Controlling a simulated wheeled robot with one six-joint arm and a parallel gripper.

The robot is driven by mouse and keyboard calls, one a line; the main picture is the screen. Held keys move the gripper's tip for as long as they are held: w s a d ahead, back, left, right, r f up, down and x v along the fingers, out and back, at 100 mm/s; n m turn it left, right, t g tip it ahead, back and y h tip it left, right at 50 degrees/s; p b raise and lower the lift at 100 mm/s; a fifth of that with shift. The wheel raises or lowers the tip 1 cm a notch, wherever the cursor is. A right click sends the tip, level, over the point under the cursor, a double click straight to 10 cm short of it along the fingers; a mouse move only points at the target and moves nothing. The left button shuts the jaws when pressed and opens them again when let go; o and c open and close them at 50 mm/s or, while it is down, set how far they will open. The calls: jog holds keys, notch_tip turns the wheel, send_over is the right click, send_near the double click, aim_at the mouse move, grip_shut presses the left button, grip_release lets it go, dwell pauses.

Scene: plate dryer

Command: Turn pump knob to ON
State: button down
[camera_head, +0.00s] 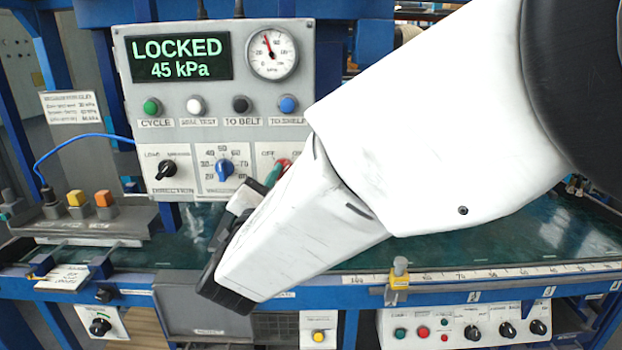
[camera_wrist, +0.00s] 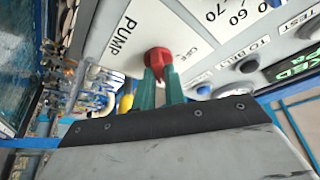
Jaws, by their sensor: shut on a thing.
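The red pump knob (camera_wrist: 158,58) sits on a light panel beside the word PUMP in the wrist view. My gripper (camera_wrist: 160,80) has green fingers, and they are shut on this knob. In the camera_head view, part of the red knob (camera_head: 284,162) shows at the lower right of the control panel (camera_head: 130,90), close to the green fingertips of my gripper (camera_head: 273,174). An OFF label is legible there; my arm covers the rest of that section. Which way the knob points cannot be told. The display (camera_head: 182,58) reads LOCKED 45 kPa.
A blue knob (camera_head: 224,169) and a black direction knob (camera_head: 166,169) are left of the pump section. Several push buttons, including a green one (camera_head: 152,106), sit above. A gauge (camera_head: 272,51) is at the top right. A green work surface (camera_head: 500,245) lies below.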

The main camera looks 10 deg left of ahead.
jog(key=shift+m+h, duration=0.4)
jog(key=shift+m, duration=0.3)
jog(key=c, duration=1.5)
grip_release()
jog(key=shift+o, duration=0.2)
jog(key=v, duration=0.7)
jog(key=shift+s, duration=0.45)
jog(key=shift+a, duration=0.1)
